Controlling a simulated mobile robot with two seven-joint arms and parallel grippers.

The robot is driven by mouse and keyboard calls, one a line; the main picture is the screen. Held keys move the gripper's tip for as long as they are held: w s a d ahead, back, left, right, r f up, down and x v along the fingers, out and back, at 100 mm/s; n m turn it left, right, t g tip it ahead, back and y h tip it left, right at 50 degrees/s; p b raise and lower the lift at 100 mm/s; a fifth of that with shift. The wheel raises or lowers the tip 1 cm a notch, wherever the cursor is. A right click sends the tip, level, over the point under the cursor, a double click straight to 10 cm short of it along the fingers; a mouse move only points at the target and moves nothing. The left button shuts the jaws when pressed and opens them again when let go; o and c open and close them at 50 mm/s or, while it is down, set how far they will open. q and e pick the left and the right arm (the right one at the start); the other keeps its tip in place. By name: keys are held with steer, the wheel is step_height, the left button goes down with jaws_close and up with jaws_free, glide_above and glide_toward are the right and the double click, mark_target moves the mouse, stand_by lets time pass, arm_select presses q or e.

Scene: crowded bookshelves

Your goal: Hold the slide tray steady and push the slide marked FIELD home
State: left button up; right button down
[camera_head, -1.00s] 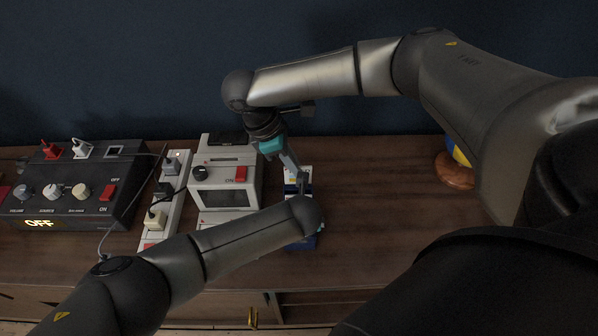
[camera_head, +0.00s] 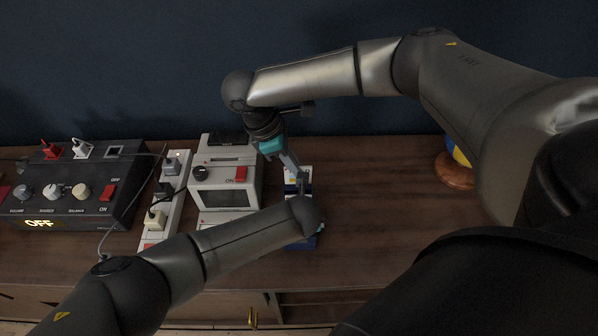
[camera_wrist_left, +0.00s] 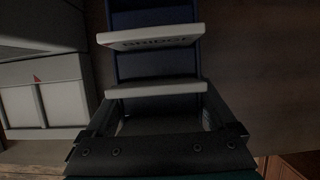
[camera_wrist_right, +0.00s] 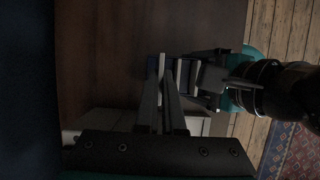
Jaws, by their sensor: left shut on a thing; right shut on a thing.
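The blue slide tray (camera_head: 292,243) stands on the wooden top, partly hidden under my left wrist. White slides cross it, and one (camera_head: 296,170) shows at its back end. In the left wrist view, one white slide (camera_wrist_left: 150,37) carries a label that seems to read BRIDGE; another white slide (camera_wrist_left: 155,90) is nearer. No label reading FIELD is legible. My right gripper (camera_head: 301,181) reaches down from behind and is shut on a white slide, which shows between its fingertips in the right wrist view (camera_wrist_right: 162,66). My left gripper (camera_wrist_left: 160,118) is shut on the tray's near end.
A white device (camera_head: 226,172) with a red switch stands close left of the tray. Beyond it are a white power strip (camera_head: 165,200) with plugs and a black control box (camera_head: 75,185) reading OFF.

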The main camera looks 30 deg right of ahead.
steer(key=shift+f, duration=0.1)
steer(key=shift+f, duration=1.05)
steer(key=shift+f, duration=1.85)
stand_by(0.9)
steer(key=c, duration=1)
jaws_free()
steer(key=shift+o, duration=0.2)
steer(key=v, duration=1.2)
steer(key=shift+d, duration=0.1)
